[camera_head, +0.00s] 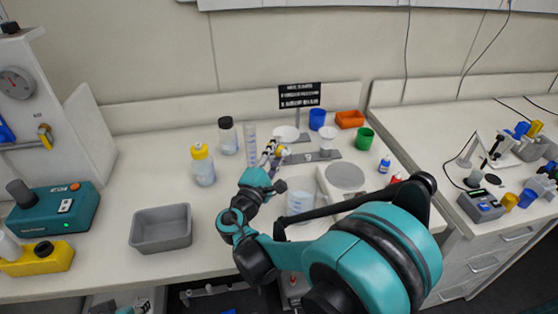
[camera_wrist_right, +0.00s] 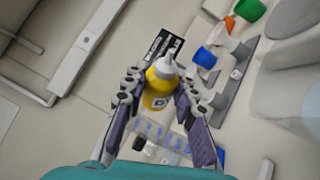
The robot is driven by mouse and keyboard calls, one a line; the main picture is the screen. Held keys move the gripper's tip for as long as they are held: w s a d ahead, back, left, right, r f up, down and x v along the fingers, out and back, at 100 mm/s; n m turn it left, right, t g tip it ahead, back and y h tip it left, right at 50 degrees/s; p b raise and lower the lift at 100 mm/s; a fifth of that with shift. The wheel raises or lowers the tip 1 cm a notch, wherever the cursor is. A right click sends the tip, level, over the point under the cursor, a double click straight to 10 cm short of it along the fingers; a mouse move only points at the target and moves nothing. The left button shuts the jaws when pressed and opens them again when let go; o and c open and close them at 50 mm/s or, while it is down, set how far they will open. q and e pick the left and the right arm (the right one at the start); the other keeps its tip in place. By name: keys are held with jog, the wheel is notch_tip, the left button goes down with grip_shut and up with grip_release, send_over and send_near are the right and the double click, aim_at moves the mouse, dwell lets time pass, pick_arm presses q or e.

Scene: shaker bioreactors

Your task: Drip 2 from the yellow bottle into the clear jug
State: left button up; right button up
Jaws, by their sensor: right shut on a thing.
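My right gripper (camera_head: 272,152) is shut on the yellow bottle (camera_wrist_right: 159,88), a small dropper bottle with a white nozzle. In the right wrist view, its fingers (camera_wrist_right: 157,105) hold it on both sides. In the head view only a bit of the bottle's yellow (camera_head: 283,152) shows by the fingers. The clear jug (camera_head: 300,200) stands on the bench, below and slightly right of the gripper in the head view. My arm partly covers its surroundings. I cannot see any drop. My left gripper is not in view.
A balance (camera_head: 346,176) stands right of the jug. A yellow-capped bottle (camera_head: 203,167), a dark-capped bottle (camera_head: 228,137) and a tall cylinder (camera_head: 251,140) stand left of the gripper. Blue (camera_head: 317,119) and green (camera_head: 365,138) cups stand behind. A grey tray (camera_head: 160,240) sits front left.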

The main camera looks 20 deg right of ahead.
aim_at(286, 153)
jog(key=shift+s+d+r+m, duration=0.15)
jog(key=shift+s+m, duration=0.25)
jog(key=shift+s, duration=0.2)
jog(key=shift+s+d+r+m+h, duration=0.15)
jog(key=shift+s+d+m+h, duration=0.1)
jog(key=shift+s+m, duration=0.25)
jog(key=shift+s+d+r+m+h, duration=0.15)
jog(key=shift+s+m+h, duration=0.15)
jog(key=shift+s, duration=0.3)
jog(key=shift+s+d+r+m+g+h+b, duration=0.1)
jog(key=shift+s+r+m+h+b, duration=0.2)
jog(key=shift+m, duration=0.35)
jog(key=shift+s+d+r+m+g+h+b, duration=0.1)
jog(key=shift+s+m+h, duration=0.3)
jog(key=shift+m, duration=0.3)
jog(key=shift+s+r+m+g+h+b, duration=0.15)
jog(key=shift+s+r+m+h, duration=0.15)
jog(key=shift+m, duration=0.35)
jog(key=shift+f, duration=0.1)
jog(key=shift+s+r+m+g+h, duration=0.1)
jog(key=shift+r+m+g+h, duration=0.2)
jog(key=shift+m, duration=0.45)
jog(key=shift+s+r+m+g+h, duration=0.15)
jog(key=shift+m+h, duration=0.25)
jog(key=shift+m, duration=0.4)
jog(key=shift+r+m+g+h, duration=0.15)
jog(key=shift+m+g+h, duration=0.2)
jog(key=shift+m, duration=0.4)
